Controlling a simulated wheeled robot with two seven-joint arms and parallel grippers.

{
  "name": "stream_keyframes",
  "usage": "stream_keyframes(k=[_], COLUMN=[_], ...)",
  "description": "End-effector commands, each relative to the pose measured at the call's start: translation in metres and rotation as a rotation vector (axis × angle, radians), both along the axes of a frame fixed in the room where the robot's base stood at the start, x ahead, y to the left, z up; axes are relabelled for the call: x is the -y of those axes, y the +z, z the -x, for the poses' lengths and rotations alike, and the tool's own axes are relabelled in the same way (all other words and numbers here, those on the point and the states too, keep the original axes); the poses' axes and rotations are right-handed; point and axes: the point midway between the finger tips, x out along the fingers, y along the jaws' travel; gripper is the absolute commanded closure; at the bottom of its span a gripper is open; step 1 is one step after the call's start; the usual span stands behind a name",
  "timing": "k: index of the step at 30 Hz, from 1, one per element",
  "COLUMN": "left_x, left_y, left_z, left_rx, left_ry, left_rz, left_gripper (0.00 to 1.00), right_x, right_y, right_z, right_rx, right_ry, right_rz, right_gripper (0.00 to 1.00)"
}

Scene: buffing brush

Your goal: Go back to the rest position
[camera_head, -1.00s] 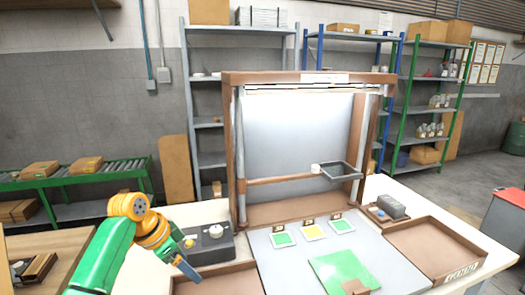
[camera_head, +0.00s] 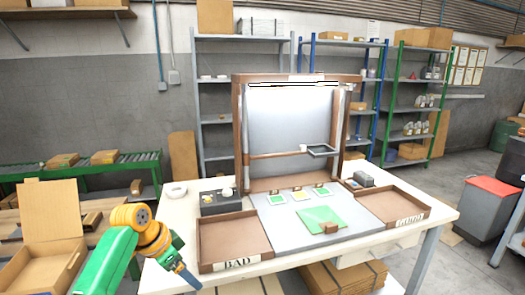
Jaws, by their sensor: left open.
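My left gripper (camera_head: 188,276) is at the lower left in the head view, at the end of the green and orange arm. It is open, and I see nothing between its fingers. It is by the front left edge of the white worktable (camera_head: 165,245), left of the tray marked BAD (camera_head: 235,240). I cannot tell whether it is over the table or just in front of it. My right gripper is not in view.
A wooden frame (camera_head: 240,130) with a small dark tray (camera_head: 321,150) stands at the table's back. A green sheet (camera_head: 318,216) lies on the grey mat (camera_head: 275,238). A second brown tray (camera_head: 392,205) is at right. An open cardboard box (camera_head: 50,265) stands at left.

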Motion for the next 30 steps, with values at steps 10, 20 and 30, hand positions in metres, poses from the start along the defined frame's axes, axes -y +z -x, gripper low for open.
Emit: stream_keyframes(k=[10,20,30], left_x=[-0.005,-0.018,-0.023], left_y=[-0.085,-0.238,-0.410], left_z=[0.007,0.070,0.301], left_rx=[-0.052,-0.127,-0.211], left_ry=[0.146,0.373,0.562], left_rz=[-0.010,-0.071,-0.177], left_gripper=[0.19,0.19,0.19], right_x=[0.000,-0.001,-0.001], right_y=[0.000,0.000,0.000], right_z=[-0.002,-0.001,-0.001], right_rx=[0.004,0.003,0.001], right_ry=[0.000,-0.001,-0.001], right_rz=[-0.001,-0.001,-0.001], right_gripper=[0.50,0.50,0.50])
